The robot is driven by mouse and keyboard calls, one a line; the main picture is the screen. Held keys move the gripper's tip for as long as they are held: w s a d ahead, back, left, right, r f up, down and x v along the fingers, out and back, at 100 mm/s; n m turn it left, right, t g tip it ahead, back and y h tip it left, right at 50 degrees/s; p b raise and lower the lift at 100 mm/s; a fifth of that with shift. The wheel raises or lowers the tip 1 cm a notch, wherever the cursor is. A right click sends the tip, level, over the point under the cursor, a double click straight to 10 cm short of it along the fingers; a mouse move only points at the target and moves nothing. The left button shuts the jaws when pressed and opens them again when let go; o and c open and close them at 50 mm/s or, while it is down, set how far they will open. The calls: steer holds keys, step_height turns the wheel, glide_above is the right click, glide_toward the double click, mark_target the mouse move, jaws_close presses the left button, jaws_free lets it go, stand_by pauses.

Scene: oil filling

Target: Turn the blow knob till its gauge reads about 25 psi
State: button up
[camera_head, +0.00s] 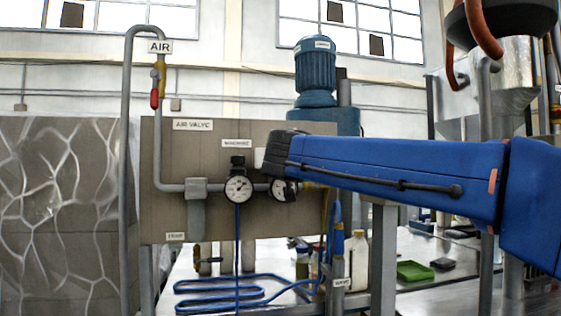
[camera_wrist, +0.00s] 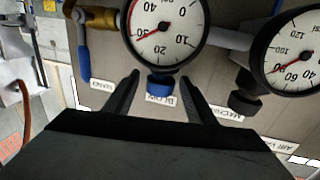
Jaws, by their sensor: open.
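In the wrist view, which looks tilted, the blow gauge (camera_wrist: 178,30) is a round white dial cut off at the top. Its red needle points close to the 30 mark. Below it in the picture is the blue blow knob (camera_wrist: 160,84), by a label partly reading BLOW. My gripper (camera_wrist: 159,80) is open, one finger on each side of the knob, with gaps visible. I cannot tell how deep the tips reach. In the head view, my gripper (camera_head: 265,158) is at the panel, hiding the knob and part of the blow gauge (camera_head: 284,191).
The machine gauge (camera_wrist: 294,56) and its black knob (camera_wrist: 244,102) sit to the right in the wrist view. A brass fitting with a blue lever (camera_wrist: 84,62) is at left. The panel (camera_head: 215,226) carries grey pipes. Blue hose lies on the table below.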

steer(key=shift+w, duration=0.1)
steer(key=shift+c, duration=0.6)
steer(key=c, duration=0.9)
steer(key=shift+y, duration=0.3)
steer(key=shift+d+f+n+y, duration=0.1)
steer(key=shift+n+y, duration=0.6)
steer(key=shift+y, duration=0.1)
steer(key=shift+f+n+g+y, duration=0.1)
steer(key=shift+n+g+y, duration=0.4)
steer(key=shift+y, duration=0.2)
steer(key=shift+c, duration=0.2)
steer(key=shift+n+y, duration=0.3)
steer(key=shift+y, duration=0.2)
